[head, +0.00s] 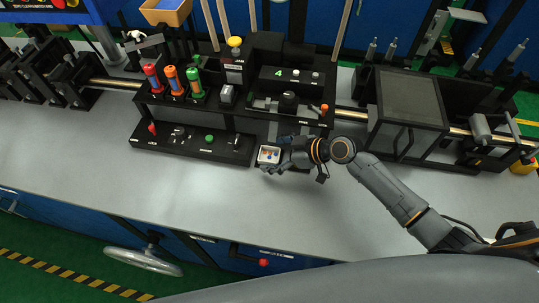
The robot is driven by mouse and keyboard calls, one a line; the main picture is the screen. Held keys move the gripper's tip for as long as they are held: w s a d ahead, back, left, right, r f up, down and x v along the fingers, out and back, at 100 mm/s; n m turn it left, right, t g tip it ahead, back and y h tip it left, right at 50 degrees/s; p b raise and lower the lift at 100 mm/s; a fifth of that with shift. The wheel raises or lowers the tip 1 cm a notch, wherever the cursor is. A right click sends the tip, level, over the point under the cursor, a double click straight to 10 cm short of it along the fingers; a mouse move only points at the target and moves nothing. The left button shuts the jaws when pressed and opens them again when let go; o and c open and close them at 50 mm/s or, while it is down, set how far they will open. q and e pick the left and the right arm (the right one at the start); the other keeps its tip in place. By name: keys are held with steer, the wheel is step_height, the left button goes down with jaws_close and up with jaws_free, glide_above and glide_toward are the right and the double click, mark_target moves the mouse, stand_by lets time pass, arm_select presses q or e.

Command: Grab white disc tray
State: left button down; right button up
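The white disc tray (268,155) is a small, pale square tray with small orange and blue items in it. It sits at the front of the black machine, just right of the lower control panel. My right gripper (281,160) is at the tray's right side, its fingers right by the tray edge. The view is too small to tell whether the fingers are closed on the tray. My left gripper does not show.
A black machine (192,111) with red, orange and green handles stands behind the tray. A black box-like unit (410,98) stands to the right on a metal rail. The grey bench top (150,190) is clear in front. A handwheel (143,261) sits below the bench edge.

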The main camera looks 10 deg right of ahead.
steer(key=c, duration=1.1)
